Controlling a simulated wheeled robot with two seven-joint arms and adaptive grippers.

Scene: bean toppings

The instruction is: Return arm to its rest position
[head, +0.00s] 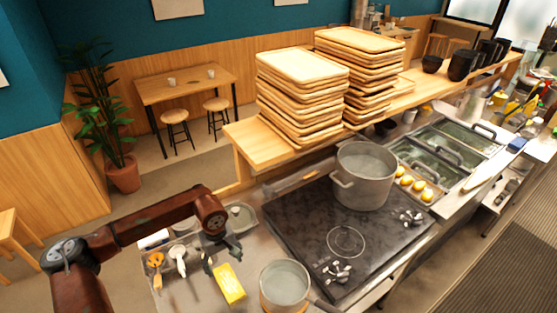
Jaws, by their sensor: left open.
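My left arm comes in from the lower left, and its gripper (224,257) hangs over the left end of the steel counter. The gripper is open and nothing shows between its fingers. A yellow box (229,284) lies on the counter just below it, and I cannot tell the exact gap between them. My right arm and gripper are not in view.
A saucepan (284,287) stands at the front, right of the yellow box. A large pot (364,176) stands on the black cooktop (300,232). Tall stacks of wooden trays (300,98) stand on the raised shelf. Utensils (178,262) lie left of the gripper.

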